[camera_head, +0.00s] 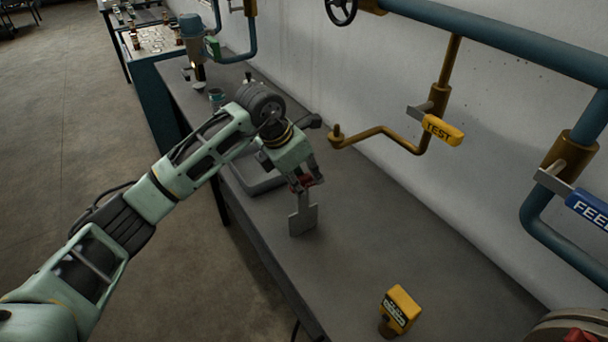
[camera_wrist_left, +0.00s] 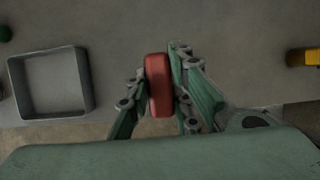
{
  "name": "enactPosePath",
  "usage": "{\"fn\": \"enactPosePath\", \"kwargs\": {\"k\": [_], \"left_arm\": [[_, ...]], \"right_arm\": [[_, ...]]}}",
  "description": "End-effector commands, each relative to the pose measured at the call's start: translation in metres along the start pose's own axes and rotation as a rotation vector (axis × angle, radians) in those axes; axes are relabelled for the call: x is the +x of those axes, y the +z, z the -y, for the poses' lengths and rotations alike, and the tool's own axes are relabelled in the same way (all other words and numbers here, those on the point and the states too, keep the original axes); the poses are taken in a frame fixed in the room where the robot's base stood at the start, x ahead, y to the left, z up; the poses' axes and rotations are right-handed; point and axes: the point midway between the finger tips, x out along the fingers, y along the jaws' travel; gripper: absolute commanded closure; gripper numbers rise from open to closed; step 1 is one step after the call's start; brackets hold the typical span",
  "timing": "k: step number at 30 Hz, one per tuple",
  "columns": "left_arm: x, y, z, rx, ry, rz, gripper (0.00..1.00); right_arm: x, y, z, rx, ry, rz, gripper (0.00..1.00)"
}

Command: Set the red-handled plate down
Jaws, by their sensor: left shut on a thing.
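The red-handled plate (camera_head: 303,218) is a flat grey metal plate that hangs upright below my left gripper (camera_head: 306,184). In the left wrist view its red handle (camera_wrist_left: 158,85) sits between the two fingers of my left gripper (camera_wrist_left: 158,88), which is shut on it. The plate's lower edge is at or just above the grey bench top (camera_head: 365,250); I cannot tell whether it touches. The gripper hides most of the handle in the head view. My right gripper is not in view.
A grey tray (camera_wrist_left: 84,84) lies on the bench beside the gripper, partly behind my arm in the head view. A yellow device (camera_head: 401,308) stands near the front. Pipes with a yellow TEST handle (camera_head: 442,130) and a blue handle (camera_head: 590,207) run along the wall.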

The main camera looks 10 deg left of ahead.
Motion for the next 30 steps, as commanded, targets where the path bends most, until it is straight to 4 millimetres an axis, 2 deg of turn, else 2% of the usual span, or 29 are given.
{"fn": "enactPosePath", "kwargs": {"k": [8, 9, 15, 25, 30], "left_arm": [[0.003, 0.0, 0.0, 0.001, 0.001, 0.002, 1.0], [0.002, -0.001, 0.0, 0.0, 0.0, 0.001, 0.78], [0.002, -0.001, 0.0, 0.0, 0.0, 0.0, 0.61], [-0.001, 0.001, 0.0, 0.0, 0.0, 0.001, 0.61], [-0.019, 0.001, -0.001, 0.001, 0.004, 0.004, 0.61]], "right_arm": [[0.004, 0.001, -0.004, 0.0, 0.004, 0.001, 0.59], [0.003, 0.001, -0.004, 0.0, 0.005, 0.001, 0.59], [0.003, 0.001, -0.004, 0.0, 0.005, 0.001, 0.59], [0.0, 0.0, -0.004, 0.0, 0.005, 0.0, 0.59], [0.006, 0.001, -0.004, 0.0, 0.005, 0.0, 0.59]]}}
